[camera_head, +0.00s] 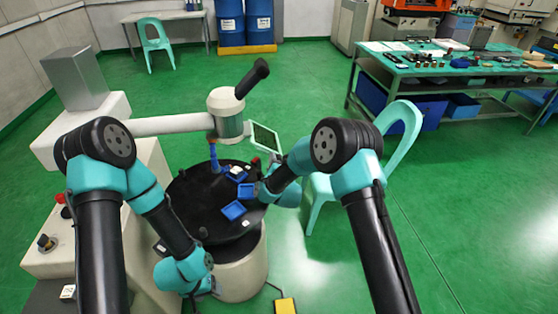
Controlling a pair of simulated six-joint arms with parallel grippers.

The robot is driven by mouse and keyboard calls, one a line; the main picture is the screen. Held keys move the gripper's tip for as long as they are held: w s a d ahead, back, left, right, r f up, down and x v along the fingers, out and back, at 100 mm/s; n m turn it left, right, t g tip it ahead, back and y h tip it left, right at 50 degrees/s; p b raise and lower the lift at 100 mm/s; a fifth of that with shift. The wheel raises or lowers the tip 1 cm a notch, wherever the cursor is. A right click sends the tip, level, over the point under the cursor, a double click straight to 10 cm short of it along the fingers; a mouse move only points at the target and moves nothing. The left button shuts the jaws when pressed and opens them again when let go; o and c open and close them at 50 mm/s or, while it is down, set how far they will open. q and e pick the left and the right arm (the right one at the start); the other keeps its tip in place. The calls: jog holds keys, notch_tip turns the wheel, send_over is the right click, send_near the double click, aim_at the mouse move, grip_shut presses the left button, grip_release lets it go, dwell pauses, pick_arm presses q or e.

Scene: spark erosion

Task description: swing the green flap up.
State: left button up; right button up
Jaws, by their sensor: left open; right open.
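The only green-faced panel I can make out is a small tilted one with a pale frame (265,138), at the right of the white machine arm's head. I cannot tell whether it is the flap. My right gripper (262,187) is open over the right side of the round black table (195,212), below that panel and apart from it, close to a blue tray (246,190). My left gripper (213,291) is open and low, in front of the round table's pale base, far from the panel. Its fingers are small and partly hidden by the wrist.
Another blue tray (233,210) and a blue upright post (213,157) stand on the round table. The white horizontal arm (165,125) crosses behind it. A pale green chair (317,205) is close on the right. A yellow pedal (286,306) lies on the floor in front.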

jog(key=shift+w, duration=0.1)
jog(key=shift+c, duration=0.4)
grip_shut()
